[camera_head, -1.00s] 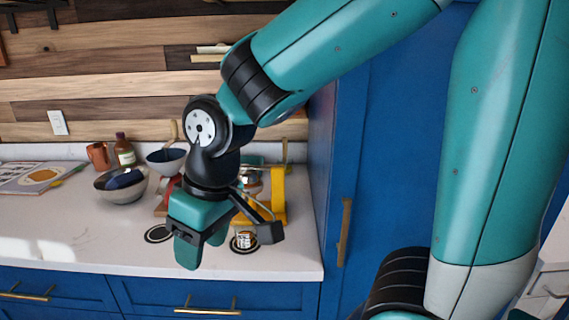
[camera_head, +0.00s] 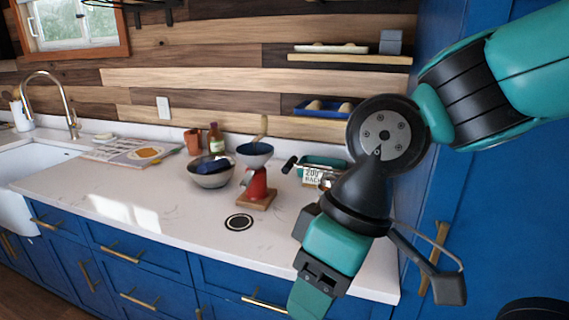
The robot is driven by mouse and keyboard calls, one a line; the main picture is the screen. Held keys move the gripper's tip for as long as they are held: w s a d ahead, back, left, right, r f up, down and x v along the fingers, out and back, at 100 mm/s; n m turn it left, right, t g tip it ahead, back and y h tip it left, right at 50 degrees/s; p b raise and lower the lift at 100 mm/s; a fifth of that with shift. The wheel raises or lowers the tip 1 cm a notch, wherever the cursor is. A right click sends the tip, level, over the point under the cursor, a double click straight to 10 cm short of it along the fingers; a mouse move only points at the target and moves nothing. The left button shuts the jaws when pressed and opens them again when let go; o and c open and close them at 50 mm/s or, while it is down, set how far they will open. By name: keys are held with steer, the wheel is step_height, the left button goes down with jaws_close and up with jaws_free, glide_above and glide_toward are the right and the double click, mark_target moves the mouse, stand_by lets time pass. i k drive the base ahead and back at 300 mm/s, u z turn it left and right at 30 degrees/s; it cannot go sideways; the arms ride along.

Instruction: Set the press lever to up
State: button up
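The press is almost wholly hidden behind my wrist and gripper. A black grip (camera_head: 290,164) on a thin metal bar shows just left of my wrist. It may be the press lever; the bar runs roughly level, and its joint to the press is hidden. My gripper (camera_head: 311,290) hangs fingers down in front of the counter's front edge, at the right. It appears apart from the lever. One teal finger shows clearly, so its opening cannot be judged. No held thing is visible.
A red grinder-like device with a blue bowl (camera_head: 257,186) stands left of the press area. A tall blue cabinet (camera_head: 480,220) stands right.

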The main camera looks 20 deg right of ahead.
mark_target(326, 175)
steer(key=u, duration=0.5)
steer(key=k, duration=1.2)
steer(key=u, duration=0.7)
steer(key=i, duration=1.6)
steer(key=z, duration=1.5)
steer(key=i, duration=0.6)
steer(key=z, duration=0.5)
